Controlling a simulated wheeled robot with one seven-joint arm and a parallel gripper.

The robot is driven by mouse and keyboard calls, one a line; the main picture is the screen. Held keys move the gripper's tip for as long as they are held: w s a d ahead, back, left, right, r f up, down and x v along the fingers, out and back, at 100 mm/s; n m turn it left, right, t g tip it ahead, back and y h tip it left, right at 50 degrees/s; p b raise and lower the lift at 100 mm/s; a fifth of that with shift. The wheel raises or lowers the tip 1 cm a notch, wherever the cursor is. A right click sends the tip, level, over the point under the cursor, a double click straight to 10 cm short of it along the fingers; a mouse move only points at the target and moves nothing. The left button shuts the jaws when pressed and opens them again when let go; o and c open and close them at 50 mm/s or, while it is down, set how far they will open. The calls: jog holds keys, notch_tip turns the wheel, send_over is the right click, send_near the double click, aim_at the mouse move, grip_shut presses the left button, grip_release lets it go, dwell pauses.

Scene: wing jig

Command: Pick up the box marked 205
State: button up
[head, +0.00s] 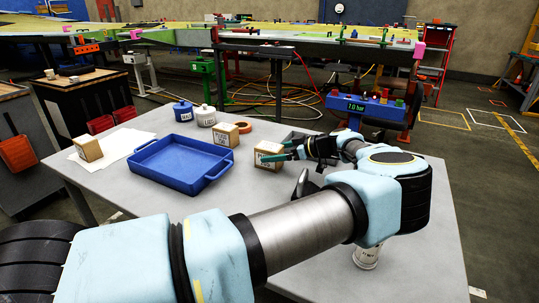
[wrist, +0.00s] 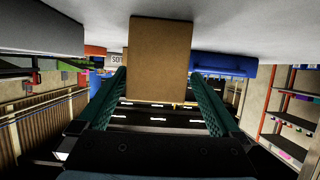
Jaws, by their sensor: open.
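A tan cardboard box (head: 268,154) with a white label stands on the grey table, right of the blue tray. Its printed number is too small to read for sure. My gripper (head: 277,150) is at this box, with its green fingers beside it. In the wrist view, which is upside down, the box (wrist: 160,55) shows a plain face between the open fingers (wrist: 158,76), with a small gap visible on each side. Two similar boxes are on the table: one (head: 225,135) behind the tray, and one (head: 88,149) on white paper at the left. Their numbers are unclear too.
The blue tray (head: 183,173) is empty. The table's right side (head: 425,225) is bare.

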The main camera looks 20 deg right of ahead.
aim_at(262, 152)
jog(key=p+x, duration=0.1)
jog(key=x, duration=0.1)
jog(key=p+x, duration=0.2)
jog(key=shift+w+a+r, duration=0.15)
jog(key=shift+w+r, duration=0.15)
jog(key=shift+w, duration=0.1)
jog(key=shift+w+a+f, duration=0.15)
jog(key=shift+w+f, duration=0.15)
jog(key=shift+f, duration=0.05)
jog(key=shift+c, duration=0.4)
jog(key=c, duration=1.4)
